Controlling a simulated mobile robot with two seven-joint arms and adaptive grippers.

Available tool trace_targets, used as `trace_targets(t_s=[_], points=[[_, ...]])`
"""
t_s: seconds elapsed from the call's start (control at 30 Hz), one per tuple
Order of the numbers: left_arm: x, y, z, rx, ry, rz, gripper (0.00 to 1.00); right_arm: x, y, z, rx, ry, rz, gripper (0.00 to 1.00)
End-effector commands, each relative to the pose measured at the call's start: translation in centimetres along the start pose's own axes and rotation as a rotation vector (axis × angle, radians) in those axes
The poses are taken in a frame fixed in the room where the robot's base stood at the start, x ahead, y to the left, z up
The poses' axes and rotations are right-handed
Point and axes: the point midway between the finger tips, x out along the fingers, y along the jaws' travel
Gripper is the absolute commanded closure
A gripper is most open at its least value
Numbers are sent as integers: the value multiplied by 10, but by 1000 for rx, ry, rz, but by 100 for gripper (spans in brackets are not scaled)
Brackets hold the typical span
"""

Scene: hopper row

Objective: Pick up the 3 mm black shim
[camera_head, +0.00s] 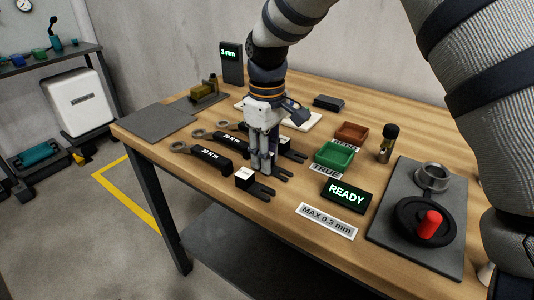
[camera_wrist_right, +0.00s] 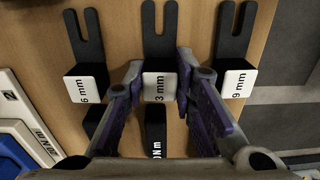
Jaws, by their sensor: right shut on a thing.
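The 3 mm black shim (camera_wrist_right: 158,30) is a black two-pronged fork with a white block labelled "3 mm". It is the middle one of three forks in the right wrist view. My right gripper (camera_wrist_right: 160,78) is shut on its white block, one finger on each side. In the head view my right gripper (camera_head: 262,170) reaches down among the forks, and the prongs of the 3 mm shim (camera_head: 279,173) show beside the fingers. I cannot tell whether the shim is clear of the table. My left gripper is not in view.
The 6 mm fork (camera_wrist_right: 88,40) and 9 mm fork (camera_wrist_right: 235,40) lie close on either side. A green tray (camera_head: 334,156), a READY display (camera_head: 346,195) and a grey plate (camera_head: 392,237) are to the right. The table's front edge is near.

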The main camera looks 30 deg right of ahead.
Motion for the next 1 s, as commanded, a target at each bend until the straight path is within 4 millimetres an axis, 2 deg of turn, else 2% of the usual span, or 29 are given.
trace_targets(t_s=[0.03, 0.07, 0.13, 0.4, 0.5, 0.8, 1.0], points=[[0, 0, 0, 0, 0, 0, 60, 2, 0, 0, 0, 0, 0, 100], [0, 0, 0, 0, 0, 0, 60, 2, 0, 0, 0, 0, 0, 71], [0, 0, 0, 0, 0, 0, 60, 2, 0, 0, 0, 0, 0, 55], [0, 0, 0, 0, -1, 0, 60, 2, 0, 0, 0, -1, -1, 55], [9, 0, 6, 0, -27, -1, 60, 7, 0, 0, 0, -7, -2, 55], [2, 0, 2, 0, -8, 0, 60, -79, 1, -2, 1, 5, 2, 55], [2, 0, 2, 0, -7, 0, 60, -112, 1, -2, 1, 0, 0, 55]])
